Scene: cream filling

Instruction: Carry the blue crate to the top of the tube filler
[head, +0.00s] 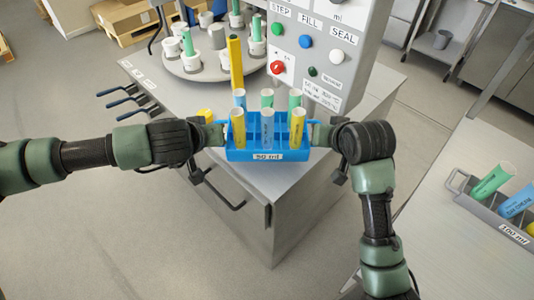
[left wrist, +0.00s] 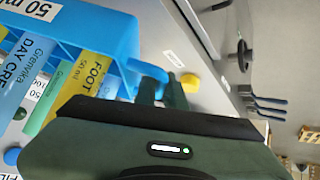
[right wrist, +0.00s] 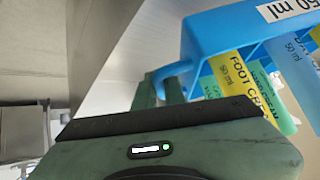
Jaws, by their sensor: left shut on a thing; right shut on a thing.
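The blue crate (head: 240,155), labelled 50 ml, is at the front corner of the tube filler's grey metal top (head: 180,100) in the head view. It holds several yellow, blue and green tubes standing upright. My left gripper (head: 216,134) is shut on the crate's left handle, also seen in the left wrist view (left wrist: 158,88). My right gripper (head: 316,133) is shut on its right handle, also seen in the right wrist view (right wrist: 165,85). Whether the crate's underside touches the metal top cannot be told.
A round turntable (head: 205,65) with white holders and green tubes stands behind the crate. The control panel (head: 320,45) rises at back right. A yellow post (head: 236,62) stands just behind the crate. A grey 100 ml crate (head: 480,205) sits on a table at right.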

